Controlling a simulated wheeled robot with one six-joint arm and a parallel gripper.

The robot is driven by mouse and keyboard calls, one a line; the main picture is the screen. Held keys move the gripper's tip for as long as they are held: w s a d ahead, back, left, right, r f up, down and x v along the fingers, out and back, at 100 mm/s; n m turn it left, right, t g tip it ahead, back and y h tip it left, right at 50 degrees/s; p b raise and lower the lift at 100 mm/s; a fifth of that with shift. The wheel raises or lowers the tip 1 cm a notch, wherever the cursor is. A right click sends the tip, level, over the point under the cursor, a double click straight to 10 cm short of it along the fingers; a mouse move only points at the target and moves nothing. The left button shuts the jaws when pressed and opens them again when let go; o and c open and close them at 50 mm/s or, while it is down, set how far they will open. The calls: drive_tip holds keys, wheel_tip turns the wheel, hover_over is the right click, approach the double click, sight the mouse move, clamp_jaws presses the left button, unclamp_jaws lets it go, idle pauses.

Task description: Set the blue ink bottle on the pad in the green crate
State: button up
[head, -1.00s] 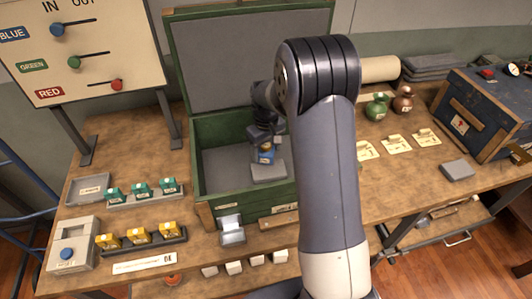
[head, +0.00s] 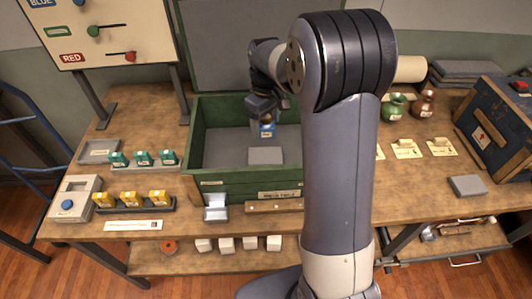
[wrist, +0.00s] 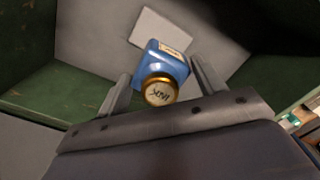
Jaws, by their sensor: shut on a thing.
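My gripper (head: 265,116) is shut on the blue ink bottle (head: 267,131), inside the open green crate (head: 222,185). In the wrist view, the blue bottle (wrist: 165,66) with its gold-rimmed, lettered cap sits between the two fingers, cap towards the camera. The grey pad (head: 265,156) lies on the crate floor, in front of the bottle in the head view. In the wrist view the pad (wrist: 161,31) shows beyond the bottle, partly covered by it. The bottle appears held above the floor, off to the pad's far side; its exact height I cannot tell.
The crate's raised lid (head: 235,50) stands behind. Racks of teal boxes (head: 143,158) and yellow boxes (head: 130,198) stand to the left. Green (head: 394,107) and brown (head: 424,104) bottles stand right.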

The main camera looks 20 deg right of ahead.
wheel_tip(320, 180, down, 10)
drive_tip(key=shift+a+r+p, duration=0.1)
drive_tip(key=shift+r+p, duration=0.05)
drive_tip(key=shift+p, duration=0.35)
drive_tip(key=o, duration=1.1)
wheel_tip(320, 180, up, 12)
drive_tip(key=shift+r+b, duration=0.1)
drive_tip(key=shift+b, duration=0.35)
